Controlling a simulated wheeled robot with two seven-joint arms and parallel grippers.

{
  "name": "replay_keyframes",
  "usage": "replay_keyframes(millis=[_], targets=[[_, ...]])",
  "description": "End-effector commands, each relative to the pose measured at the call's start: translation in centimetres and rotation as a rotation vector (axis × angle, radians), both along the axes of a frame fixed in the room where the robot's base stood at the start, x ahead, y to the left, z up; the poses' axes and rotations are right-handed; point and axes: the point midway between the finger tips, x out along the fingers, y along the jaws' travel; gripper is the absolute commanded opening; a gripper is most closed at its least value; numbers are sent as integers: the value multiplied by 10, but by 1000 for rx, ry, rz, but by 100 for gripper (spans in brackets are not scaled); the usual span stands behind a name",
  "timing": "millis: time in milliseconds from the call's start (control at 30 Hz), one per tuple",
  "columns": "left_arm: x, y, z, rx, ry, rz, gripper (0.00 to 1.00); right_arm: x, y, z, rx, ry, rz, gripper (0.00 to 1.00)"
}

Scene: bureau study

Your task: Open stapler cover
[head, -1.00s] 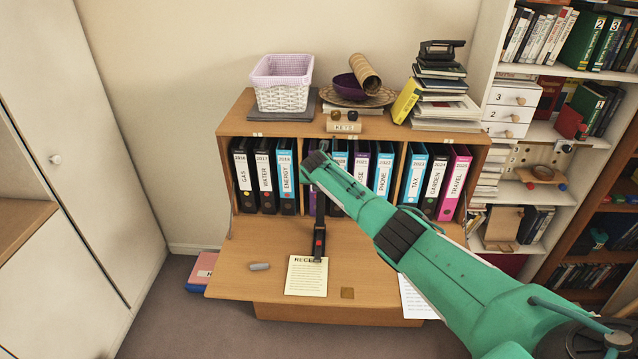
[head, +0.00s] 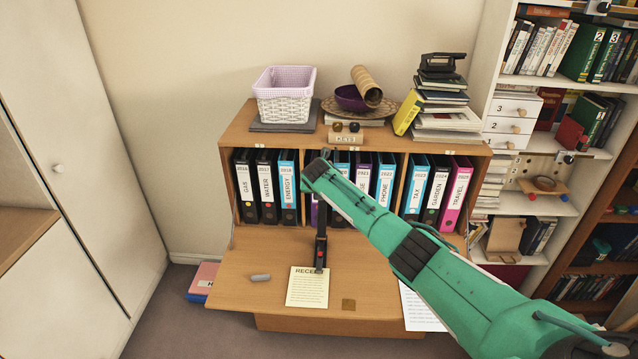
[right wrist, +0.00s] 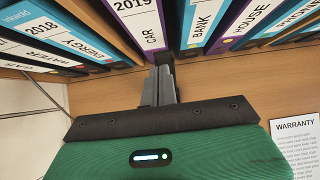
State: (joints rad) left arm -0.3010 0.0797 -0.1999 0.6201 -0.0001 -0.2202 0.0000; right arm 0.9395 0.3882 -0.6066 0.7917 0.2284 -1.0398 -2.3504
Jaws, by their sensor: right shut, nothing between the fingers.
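The black stapler (head: 321,252), with a red spot on it, stands on the fold-down desk leaf, its near end at the top of the receipt sheet. A narrow dark length (head: 321,216) rises from it in front of the binders and looks like its cover swung up; its top end is hidden behind my green right arm. My right gripper's fingers are hidden in the head view. In the right wrist view my right gripper (right wrist: 160,84) is shut and empty, pointing at the binder row. The stapler is not clearly seen there. My left gripper is not in view.
Binders (head: 267,187) stand in a row behind the leaf (head: 240,262). A grey object (head: 260,278), a receipt sheet (head: 307,288) and a small brown square (head: 348,304) lie on it. A warranty sheet (right wrist: 296,145) lies at right. The left part of the leaf is mostly clear.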

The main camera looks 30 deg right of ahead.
Motion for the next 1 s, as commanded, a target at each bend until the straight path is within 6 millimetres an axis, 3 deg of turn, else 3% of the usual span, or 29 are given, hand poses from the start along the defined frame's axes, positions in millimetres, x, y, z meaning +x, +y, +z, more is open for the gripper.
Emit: replay_keyframes(millis=[700,1000], targets=[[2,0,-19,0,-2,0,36,-50,31,70,-2,-1,2,0],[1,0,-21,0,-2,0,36,-59,36,83,0,1,-1,0]])
